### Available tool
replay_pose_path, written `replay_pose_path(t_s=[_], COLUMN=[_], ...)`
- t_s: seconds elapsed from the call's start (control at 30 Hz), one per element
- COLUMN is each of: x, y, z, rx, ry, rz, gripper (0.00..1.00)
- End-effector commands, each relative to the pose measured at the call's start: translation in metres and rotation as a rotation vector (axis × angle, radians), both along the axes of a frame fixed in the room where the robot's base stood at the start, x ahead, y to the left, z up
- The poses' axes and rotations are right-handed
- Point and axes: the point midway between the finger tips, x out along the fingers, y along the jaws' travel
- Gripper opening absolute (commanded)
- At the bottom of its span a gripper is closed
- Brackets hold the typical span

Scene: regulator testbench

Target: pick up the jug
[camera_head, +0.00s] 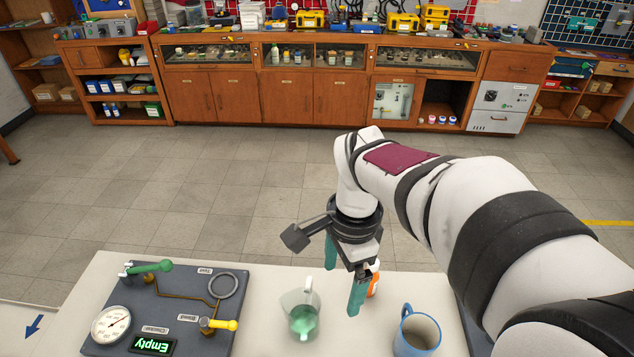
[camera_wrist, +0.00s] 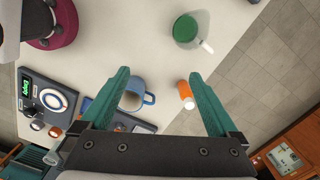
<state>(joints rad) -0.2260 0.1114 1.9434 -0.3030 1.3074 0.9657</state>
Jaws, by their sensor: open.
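The jug (camera_head: 303,318) is a clear vessel holding green liquid, standing upright on the pale table in the head view. In the wrist view the jug (camera_wrist: 190,30) is near the top, beyond my fingertips, with a handle or spout at its lower right. My gripper (camera_head: 343,288) has teal fingers, open and apart, and hangs just right of the jug in the head view. In the wrist view nothing is held between the fingers of my gripper (camera_wrist: 159,76). The gripper does not appear to touch the jug.
A blue mug (camera_head: 419,333) stands right of the jug. An orange bottle (camera_head: 374,280), partly hidden by a finger, is close to my gripper. A grey panel (camera_head: 120,300) with a gauge, valves and a display reading "Empty" lies left. Tabletop between panel and jug is clear.

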Motion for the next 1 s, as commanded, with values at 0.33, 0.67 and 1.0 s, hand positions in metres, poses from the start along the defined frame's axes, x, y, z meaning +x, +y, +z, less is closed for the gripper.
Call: replay_pose_path(t_s=[0.33, 0.67, 1.0], x=[0.081, 0.078, 0.081], y=[0.058, 0.057, 0.058], z=[-0.049, -0.129, -0.187], rx=[-0.063, -0.063, -0.063], ry=[-0.004, 0.0, -0.001], rz=[-0.35, -0.347, -0.349], gripper=[0.96, 0.96, 0.96])
